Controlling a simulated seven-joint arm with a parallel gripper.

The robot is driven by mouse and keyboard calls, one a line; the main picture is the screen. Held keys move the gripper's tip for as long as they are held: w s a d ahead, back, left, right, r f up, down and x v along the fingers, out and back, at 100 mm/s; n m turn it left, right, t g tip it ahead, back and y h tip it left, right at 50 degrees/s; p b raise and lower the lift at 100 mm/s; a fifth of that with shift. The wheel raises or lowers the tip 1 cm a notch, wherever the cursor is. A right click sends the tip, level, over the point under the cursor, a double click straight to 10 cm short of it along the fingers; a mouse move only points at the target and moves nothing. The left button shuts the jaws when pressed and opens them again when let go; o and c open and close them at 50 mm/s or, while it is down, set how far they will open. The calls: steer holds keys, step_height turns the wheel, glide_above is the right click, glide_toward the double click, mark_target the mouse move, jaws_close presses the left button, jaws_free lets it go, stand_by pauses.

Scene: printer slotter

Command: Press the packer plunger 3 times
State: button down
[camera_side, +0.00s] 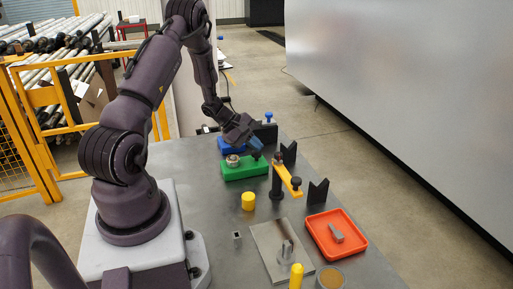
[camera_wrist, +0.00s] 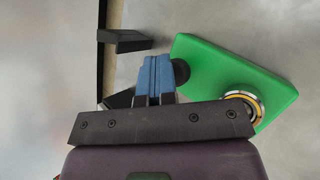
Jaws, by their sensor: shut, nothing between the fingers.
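A green block (camera_side: 245,172) stands on the table in front of my gripper. A silver round part (camera_side: 233,160) sits on its left and a dark round knob (camera_side: 255,155) near its right end. I cannot tell for sure which part is the packer plunger. My gripper (camera_side: 257,146) is shut and empty, low over the back right of the block. In the wrist view its blue fingertips (camera_wrist: 157,62) are together beside the dark knob (camera_wrist: 181,71), overlapping its edge. I cannot tell whether they touch. The ringed silver part (camera_wrist: 243,104) is partly hidden by my gripper body.
A blue block (camera_side: 230,146) stands behind the green one. A dark block with a blue knob (camera_side: 268,117) is at the back. A yellow arm on a dark post (camera_side: 288,178), dark V-shaped stands (camera_side: 317,192), a yellow cylinder (camera_side: 248,201) and a red tray (camera_side: 353,247) stand nearer.

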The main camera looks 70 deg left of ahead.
mark_target(255, 153)
steer(key=shift+r, duration=1.5)
step_height(255, 153, up, 5)
stand_by(2.3)
